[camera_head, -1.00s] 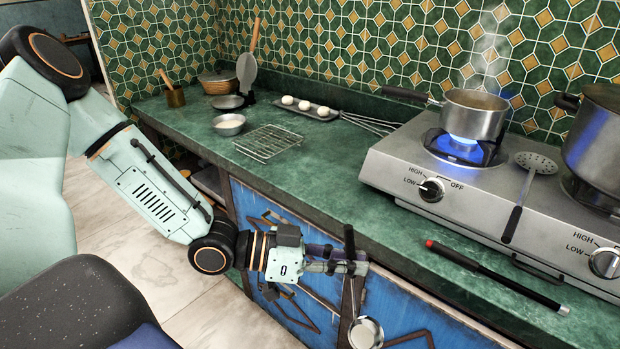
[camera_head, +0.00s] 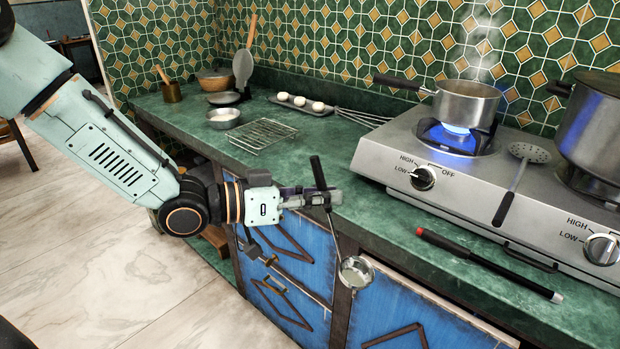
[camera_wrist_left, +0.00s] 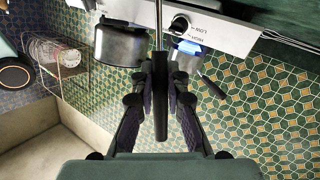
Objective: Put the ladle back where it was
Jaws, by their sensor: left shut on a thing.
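The ladle (camera_head: 356,272) has a black handle, a thin metal shaft and a small metal bowl. My left gripper (camera_head: 328,197) is shut on its black handle. The ladle hangs slightly tilted, bowl down, in front of the blue cabinet doors. The handle's top stands above the fingers, at about the height of the counter in the picture. In the left wrist view the black handle (camera_wrist_left: 161,110) runs between the two fingers. My right gripper is not in view.
The gas hotplate (camera_head: 395,193) has a steaming saucepan (camera_head: 465,103) over a blue flame and a large pot (camera_head: 595,130). A skimmer (camera_head: 528,152) lies on it. A black stick with a red end (camera_head: 485,262) lies at the counter's front. A wire rack (camera_head: 262,134) lies left.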

